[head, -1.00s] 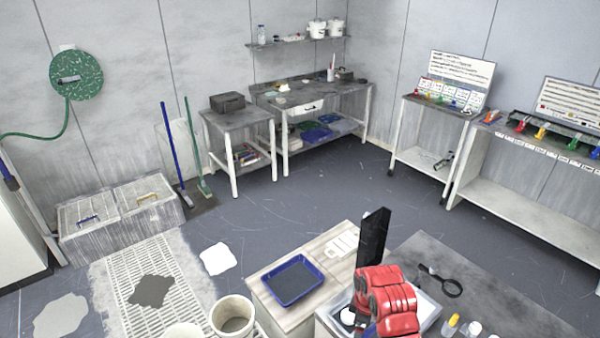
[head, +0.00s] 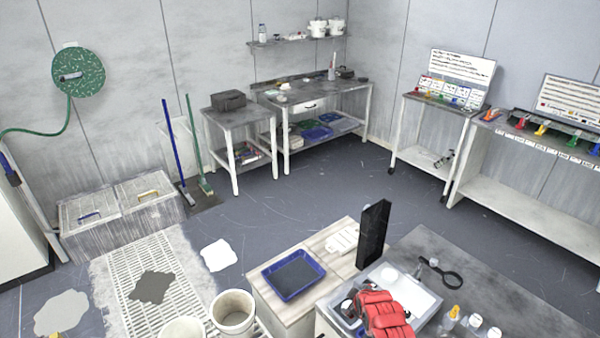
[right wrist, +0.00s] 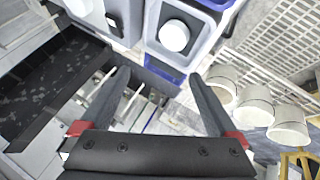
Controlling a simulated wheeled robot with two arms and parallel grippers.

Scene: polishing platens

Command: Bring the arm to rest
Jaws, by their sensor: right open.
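My right gripper (right wrist: 158,76) is open in the right wrist view, its two dark fingers spread with nothing between them. It hangs over the work area, and a gap with blue-edged and pale items shows below and beyond the fingers. My left gripper is not in view.
A tall black panel (head: 373,233) stands beside the white tray. A blue tray (head: 293,275) lies on the wooden top to the left. Buckets (head: 233,312) stand at the bottom edge. Bottles (head: 450,319) and a black magnifier-like tool (head: 446,277) are on the dark bench. Open floor lies beyond.

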